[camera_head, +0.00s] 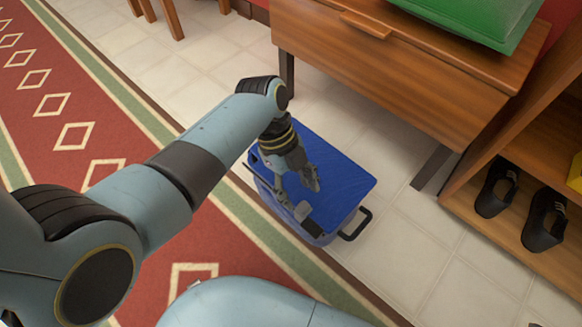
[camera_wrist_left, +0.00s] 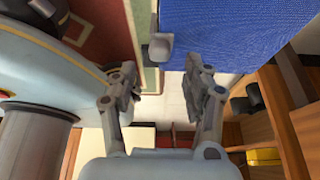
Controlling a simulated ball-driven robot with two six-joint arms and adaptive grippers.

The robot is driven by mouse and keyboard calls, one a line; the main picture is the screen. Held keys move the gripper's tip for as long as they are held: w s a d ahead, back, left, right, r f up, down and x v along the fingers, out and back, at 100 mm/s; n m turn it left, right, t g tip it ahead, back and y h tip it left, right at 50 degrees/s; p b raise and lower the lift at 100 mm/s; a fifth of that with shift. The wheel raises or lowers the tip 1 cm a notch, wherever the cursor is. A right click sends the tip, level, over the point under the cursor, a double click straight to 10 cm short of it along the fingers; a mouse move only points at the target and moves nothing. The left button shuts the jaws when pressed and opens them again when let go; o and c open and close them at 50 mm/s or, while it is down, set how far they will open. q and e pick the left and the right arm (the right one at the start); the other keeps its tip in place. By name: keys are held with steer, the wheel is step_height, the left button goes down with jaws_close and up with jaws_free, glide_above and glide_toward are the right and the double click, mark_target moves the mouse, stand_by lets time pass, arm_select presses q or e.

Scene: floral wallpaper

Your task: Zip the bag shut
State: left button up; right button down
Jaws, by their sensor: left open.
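The blue bag (camera_head: 345,183) lies on the floor in the head view, its flat top facing up and a dark handle (camera_head: 356,224) at its right end. A small grey piece, perhaps the zip pull (camera_head: 303,211), sits at its near edge. My left gripper (camera_head: 297,188) hangs over the bag's near side, open and empty, with the grey piece close by. In the left wrist view the open fingers (camera_wrist_left: 163,82) point toward the grey piece (camera_wrist_left: 160,46) beside the blue top (camera_wrist_left: 235,35); it lies just beyond the fingertips. My right gripper is not in view.
A wooden table (camera_head: 385,75) with a green box (camera_head: 475,18) stands behind the bag. A wooden shelf holding black shoes (camera_head: 545,220) is at right. A red patterned rug (camera_head: 75,110) covers the left floor. Pale tiles (camera_head: 420,255) are clear right of the bag.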

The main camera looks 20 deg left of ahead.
arm_select(q)
steer(key=v, duration=0.7)
steer(key=shift+r, duration=0.25)
